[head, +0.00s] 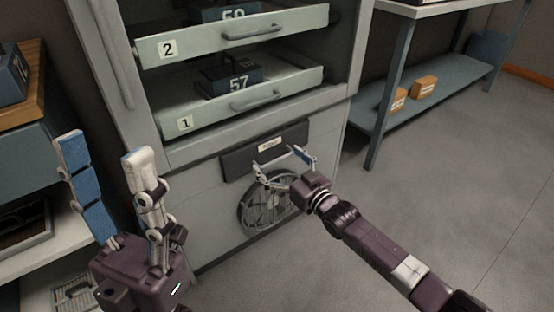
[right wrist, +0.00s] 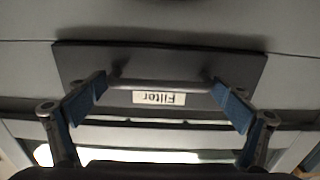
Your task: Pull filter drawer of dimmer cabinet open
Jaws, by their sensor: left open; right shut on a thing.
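The dimmer cabinet (head: 181,151) stands in the middle of the head view. Its dark filter drawer (head: 233,164) is low on the front, above a round fan grille. In the right wrist view the drawer (right wrist: 85,60) shows upside down, with a "Filter" label (right wrist: 160,97) and a bar handle (right wrist: 160,83). My right gripper (head: 279,161) is at the drawer front, shut on the handle, one blue pad at each end of the bar. I cannot tell whether the drawer stands slightly out. My left gripper (head: 105,152) is open and empty, left of the cabinet.
Above are two pale trays, marked 2 (head: 195,47) and 1 (head: 205,115), with numbered modules on them. The round fan grille (head: 262,208) is below the drawer. A shelf bench (head: 440,88) with small boxes stands at the right. The floor in front and right is clear.

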